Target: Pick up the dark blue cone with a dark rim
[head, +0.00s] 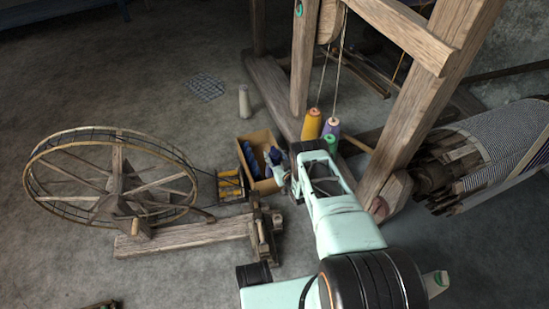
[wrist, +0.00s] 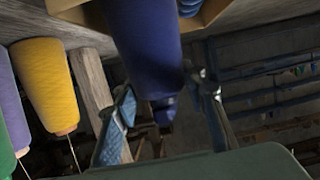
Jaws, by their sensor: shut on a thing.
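The dark blue cone (wrist: 148,50) hangs large between the two fingers of my gripper (wrist: 168,112) in the wrist view. My gripper is shut on it, and the cone's top runs out of the frame. Its dark rim cannot be made out. In the head view a dark blue cone (head: 274,155) shows at the end of my gripper (head: 283,174), by the right side of a cardboard box (head: 259,138). My arm hides part of that spot. Whether the cone is clear of the box cannot be told.
More blue cones (head: 253,160) sit in the box. Yellow (head: 312,124), purple (head: 332,127) and green (head: 330,142) cones stand close right, beside the loom frame (head: 390,150). A spinning wheel (head: 115,180) is at left. A pale cone (head: 244,101) stands on open floor behind.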

